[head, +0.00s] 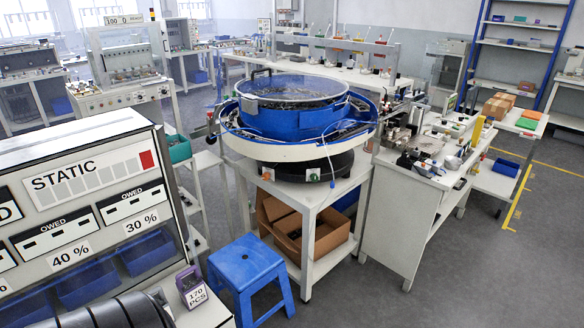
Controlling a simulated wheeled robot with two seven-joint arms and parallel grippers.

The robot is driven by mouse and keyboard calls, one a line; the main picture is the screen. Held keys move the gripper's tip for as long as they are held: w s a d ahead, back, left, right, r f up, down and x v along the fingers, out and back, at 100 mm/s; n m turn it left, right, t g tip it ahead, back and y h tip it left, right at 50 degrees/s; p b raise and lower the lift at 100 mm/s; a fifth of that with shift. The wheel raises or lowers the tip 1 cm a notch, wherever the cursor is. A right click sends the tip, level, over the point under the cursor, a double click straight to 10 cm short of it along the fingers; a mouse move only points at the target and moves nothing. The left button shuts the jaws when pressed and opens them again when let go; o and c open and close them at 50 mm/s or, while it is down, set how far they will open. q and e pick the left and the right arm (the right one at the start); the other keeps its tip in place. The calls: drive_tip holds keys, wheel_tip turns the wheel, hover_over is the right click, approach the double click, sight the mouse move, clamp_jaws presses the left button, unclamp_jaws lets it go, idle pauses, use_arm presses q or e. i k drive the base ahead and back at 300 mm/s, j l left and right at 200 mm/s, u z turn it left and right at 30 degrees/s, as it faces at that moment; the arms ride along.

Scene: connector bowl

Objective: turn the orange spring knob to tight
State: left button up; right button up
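The blue vibratory bowl feeder (292,122) with a clear lid stands on a white table in the middle of the head view. Below its pale rim is a dark round base (290,166). A small orange spot (267,174) on a white plate shows at the front left of this base, and it may be the orange spring knob. It is too small to tell which way it is turned. A similar green spot (313,175) shows to its right. Neither of my grippers is in view.
A blue stool (247,274) stands in front of the white feeder table (311,214). Cardboard boxes (305,238) sit on its lower shelf. A grey cabinet marked STATIC (88,181) fills the left. A cluttered workbench (405,215) adjoins on the right. Floor at the lower right is clear.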

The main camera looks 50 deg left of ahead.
sight(265, 176)
drive_tip(key=i+u, duration=0.2)
drive_tip(key=i, duration=0.35)
drive_tip(key=i+l+u, duration=0.1)
drive_tip(key=i+u, duration=0.15)
drive_tip(key=i, duration=0.3)
drive_tip(key=i+l+u, duration=0.2)
drive_tip(key=i, duration=0.35)
